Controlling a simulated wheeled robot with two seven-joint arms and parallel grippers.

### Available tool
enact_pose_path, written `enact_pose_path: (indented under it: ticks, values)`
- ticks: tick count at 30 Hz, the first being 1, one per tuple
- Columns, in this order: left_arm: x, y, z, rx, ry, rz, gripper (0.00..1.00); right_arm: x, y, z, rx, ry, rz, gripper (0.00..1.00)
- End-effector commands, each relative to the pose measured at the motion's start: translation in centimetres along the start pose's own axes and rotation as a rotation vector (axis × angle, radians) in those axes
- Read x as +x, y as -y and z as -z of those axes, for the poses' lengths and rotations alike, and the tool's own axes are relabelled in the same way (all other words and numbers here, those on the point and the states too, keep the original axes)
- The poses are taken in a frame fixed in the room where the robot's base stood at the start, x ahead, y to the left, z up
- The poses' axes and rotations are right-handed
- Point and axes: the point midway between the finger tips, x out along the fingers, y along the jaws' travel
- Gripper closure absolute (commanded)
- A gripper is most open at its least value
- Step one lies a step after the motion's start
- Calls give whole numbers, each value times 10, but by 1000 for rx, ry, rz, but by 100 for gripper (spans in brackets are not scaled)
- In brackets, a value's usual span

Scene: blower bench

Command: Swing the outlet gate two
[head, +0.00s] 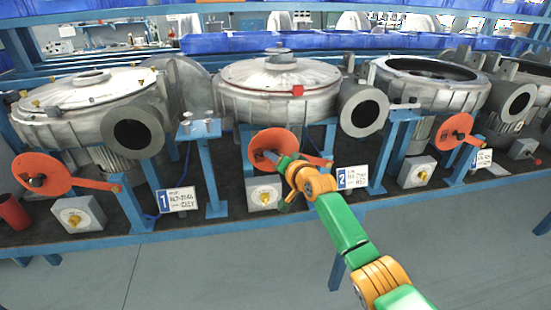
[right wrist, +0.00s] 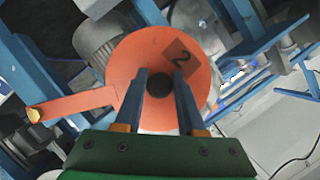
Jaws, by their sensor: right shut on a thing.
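Outlet gate two is an orange disc (head: 262,140) with a flat arm, below the middle blower (head: 285,85). It also shows in the right wrist view, marked 2 (right wrist: 130,65). There its arm runs left to a yellow end (right wrist: 35,115). My right gripper (head: 270,156) reaches the disc face from the front right. In the right wrist view its fingers (right wrist: 161,78) lie either side of the dark centre piece (right wrist: 158,88) and are shut on it. The blower's round outlet (head: 365,113) is uncovered, up and right of the disc. My left gripper is not in view.
A similar orange gate stands at the left (head: 40,172) and another at the right (head: 454,130). Number plate two (head: 352,177) and a grey dial box (head: 264,192) sit close to my right gripper. Blue posts (head: 209,170) flank the gate. The floor in front is clear.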

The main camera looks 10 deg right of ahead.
Motion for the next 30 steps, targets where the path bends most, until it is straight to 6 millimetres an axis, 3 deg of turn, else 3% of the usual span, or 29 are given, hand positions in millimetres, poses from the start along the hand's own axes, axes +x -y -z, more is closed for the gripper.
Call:
enact_pose_path:
  ticks: [4, 5, 7, 8, 20, 30]
  values:
    - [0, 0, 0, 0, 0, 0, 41, 0, -2, -3, -2, 7, -6, 100]
    - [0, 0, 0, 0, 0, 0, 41, 0, -2, -3, -2, 7, -6, 53]
    - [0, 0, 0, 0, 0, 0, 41, 0, -2, -3, -2, 7, -5, 34]
    - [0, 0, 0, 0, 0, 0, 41, 0, -2, -3, -2, 7, -5, 31]
    - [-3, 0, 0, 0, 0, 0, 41, -5, -1, -2, 0, 6, -2, 31]
    - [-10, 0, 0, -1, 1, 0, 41, -49, -2, -2, -2, 5, -4, 31]
